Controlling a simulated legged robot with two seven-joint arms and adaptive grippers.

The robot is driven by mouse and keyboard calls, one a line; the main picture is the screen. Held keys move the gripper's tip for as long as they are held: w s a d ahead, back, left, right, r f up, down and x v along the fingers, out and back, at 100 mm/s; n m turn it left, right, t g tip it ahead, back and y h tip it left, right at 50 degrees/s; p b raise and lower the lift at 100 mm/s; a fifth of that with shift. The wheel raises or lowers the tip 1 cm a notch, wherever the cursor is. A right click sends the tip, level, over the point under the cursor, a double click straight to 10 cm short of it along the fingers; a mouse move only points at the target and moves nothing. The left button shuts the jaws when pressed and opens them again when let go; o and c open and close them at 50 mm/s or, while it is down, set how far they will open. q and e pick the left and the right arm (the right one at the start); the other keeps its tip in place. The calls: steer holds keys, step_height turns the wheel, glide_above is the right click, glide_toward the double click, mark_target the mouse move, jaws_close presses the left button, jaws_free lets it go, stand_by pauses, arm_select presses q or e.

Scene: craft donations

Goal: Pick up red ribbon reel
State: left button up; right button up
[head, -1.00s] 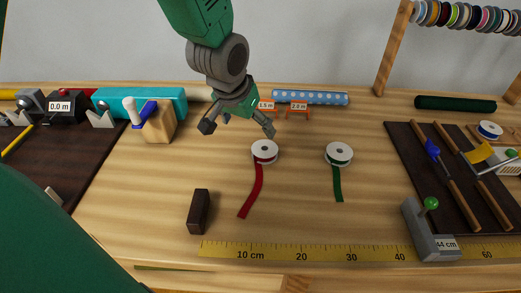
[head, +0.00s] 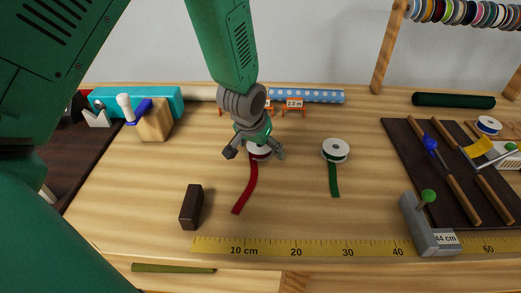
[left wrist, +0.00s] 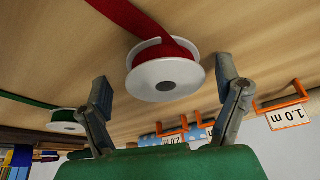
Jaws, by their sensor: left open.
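The red ribbon reel (head: 258,153) is a white spool with a red ribbon tail (head: 246,189) running toward the front of the table. My left gripper (head: 253,154) is open above and around the reel in the head view and partly hides it. In the left wrist view the red reel (left wrist: 165,77) lies between the two spread fingers of the left gripper (left wrist: 168,88), with no finger visibly touching it. My right gripper is not in view.
A green ribbon reel (head: 335,150) lies to the right. A dark block (head: 191,207) stands front left, behind the yellow ruler (head: 300,246). A grey lever device (head: 425,225) stands front right. Orange marker stands (head: 293,105) and a dotted roll (head: 320,96) are behind.

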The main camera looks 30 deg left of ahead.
arm_select(q)
steer(key=shift+s+d+r, duration=0.1)
steer(key=shift+d+r, duration=0.1)
steer(key=shift+d, duration=0.2)
steer(key=shift+a, duration=0.15)
steer(key=c, duration=0.7)
steer(key=shift+a+f, duration=0.15)
steer(key=shift+a, duration=0.15)
steer(key=c, duration=0.4)
steer(key=shift+s+a+f, duration=0.1)
steer(key=shift+a+f, duration=0.05)
steer(key=shift+a, duration=0.4)
steer(key=shift+c, duration=0.3)
steer(key=r, duration=0.3)
steer(key=r+p, duration=0.1)
steer(key=r, duration=0.2)
steer(key=d+r, duration=0.1)
steer(key=r, duration=0.2)
steer(key=shift+r+p, duration=0.1)
steer(key=shift+p, duration=0.25)
steer(key=shift+c, duration=0.2)
steer(key=shift+a+r, duration=0.3)
steer(key=shift+r, duration=0.15)
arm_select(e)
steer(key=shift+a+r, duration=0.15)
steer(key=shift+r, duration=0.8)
